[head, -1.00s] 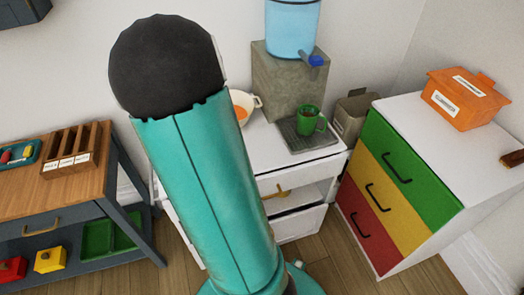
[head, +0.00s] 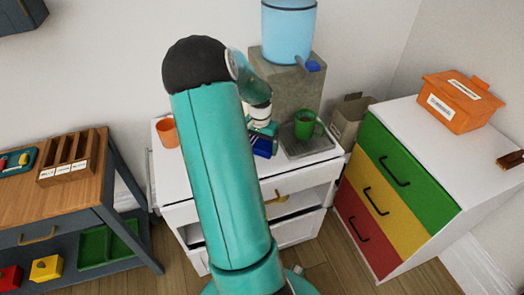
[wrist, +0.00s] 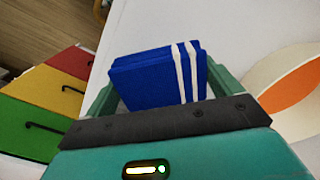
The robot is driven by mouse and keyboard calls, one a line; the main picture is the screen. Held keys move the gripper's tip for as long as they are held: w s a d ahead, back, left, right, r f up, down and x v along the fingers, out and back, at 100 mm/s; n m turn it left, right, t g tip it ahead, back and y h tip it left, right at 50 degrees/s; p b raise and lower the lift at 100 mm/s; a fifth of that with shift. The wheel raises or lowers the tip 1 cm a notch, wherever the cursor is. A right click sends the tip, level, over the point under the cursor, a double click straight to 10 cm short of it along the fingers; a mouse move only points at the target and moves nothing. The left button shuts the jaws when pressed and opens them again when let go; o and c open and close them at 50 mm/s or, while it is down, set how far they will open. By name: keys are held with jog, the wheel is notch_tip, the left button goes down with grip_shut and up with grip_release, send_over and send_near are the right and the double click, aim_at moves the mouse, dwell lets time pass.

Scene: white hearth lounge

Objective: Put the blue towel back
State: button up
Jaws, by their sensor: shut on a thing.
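The blue towel (wrist: 150,78), folded with white stripes at one end, sits between the green fingers of my gripper (wrist: 163,88) in the wrist view. My gripper is shut on it. In the head view the towel (head: 264,146) shows as a small blue patch under my gripper (head: 262,132), over the white cabinet top (head: 180,182), left of the drip tray. I cannot tell whether it touches the top. My arm hides part of the cabinet.
A green mug (head: 304,124) stands on the drip tray (head: 308,146) by the water dispenser (head: 288,32). An orange cup (head: 168,132) stands at the left. A coloured drawer unit (head: 405,180) stands right, a wooden table (head: 60,195) left.

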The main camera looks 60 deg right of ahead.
aim_at(262, 150)
jog(key=shift+s+d+f, duration=0.1)
jog(key=shift+d+f, duration=0.35)
jog(key=shift+f, duration=0.05)
jog(key=shift+d+f, duration=0.1)
jog(key=shift+f, duration=1.5)
jog(key=shift+f, duration=0.15)
jog(key=o, duration=0.7)
notch_tip(262, 150, up, 12)
jog(key=shift+r, duration=0.2)
